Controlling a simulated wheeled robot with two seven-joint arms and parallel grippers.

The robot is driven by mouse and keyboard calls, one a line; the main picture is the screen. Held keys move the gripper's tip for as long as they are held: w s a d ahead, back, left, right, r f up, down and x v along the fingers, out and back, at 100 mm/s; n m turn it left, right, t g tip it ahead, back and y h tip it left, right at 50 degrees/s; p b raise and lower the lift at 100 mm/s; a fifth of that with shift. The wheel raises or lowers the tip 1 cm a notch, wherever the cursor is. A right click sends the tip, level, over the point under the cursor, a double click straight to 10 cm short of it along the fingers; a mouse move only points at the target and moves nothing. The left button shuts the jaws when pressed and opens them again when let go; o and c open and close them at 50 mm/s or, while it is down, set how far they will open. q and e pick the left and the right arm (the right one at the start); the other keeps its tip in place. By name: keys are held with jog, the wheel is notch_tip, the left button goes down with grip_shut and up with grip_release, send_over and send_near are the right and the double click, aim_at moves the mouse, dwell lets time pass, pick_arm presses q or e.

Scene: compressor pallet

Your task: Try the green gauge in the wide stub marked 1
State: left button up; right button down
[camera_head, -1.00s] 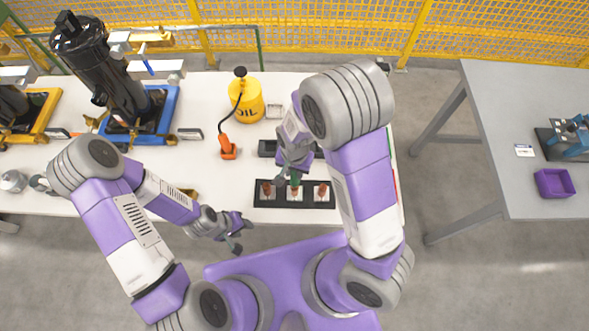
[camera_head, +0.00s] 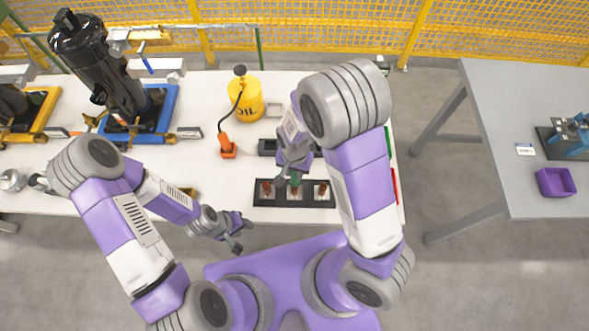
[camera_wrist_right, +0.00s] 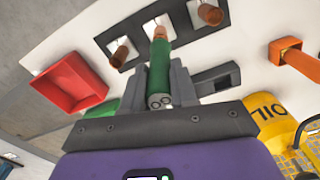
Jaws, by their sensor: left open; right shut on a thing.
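The green gauge (camera_wrist_right: 160,72) is a slim green cylinder. My right gripper (camera_wrist_right: 163,84) is shut on it, and it also shows in the head view (camera_head: 294,179). A black rack (camera_head: 308,203) holds three copper stubs on pale labels, whose marks I cannot read. The gauge's far end meets the middle stub (camera_wrist_right: 159,33) in the wrist view; whether it is inside or only in front, I cannot tell. The outer stubs (camera_head: 266,188) and (camera_head: 322,189) stand free. My left gripper (camera_head: 238,236) is open and empty at the table's front edge.
A black slotted block (camera_head: 267,147) lies behind the rack. A yellow oil can (camera_head: 247,102) and orange tool (camera_head: 228,151) stand to the left. A red tray (camera_wrist_right: 68,83) and a green tray (camera_wrist_right: 102,108) lie at the table's right end. A compressor (camera_head: 95,65) stands further left.

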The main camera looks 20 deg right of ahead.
jog(key=shift+f+b, duration=1.2)
jog(key=shift+f, duration=0.45)
dwell(1.1)
jog(key=shift+r+p, duration=0.2)
jog(key=shift+p, duration=0.1)
jog(key=shift+r+p, duration=2.65)
jog(key=shift+r, duration=0.2)
notch_tip(320, 180, up, 4)
jog(key=p, duration=0.4)
jog(key=shift+r, duration=0.1)
jog(key=shift+f+b, duration=0.2)
jog(key=shift+b, duration=0.1)
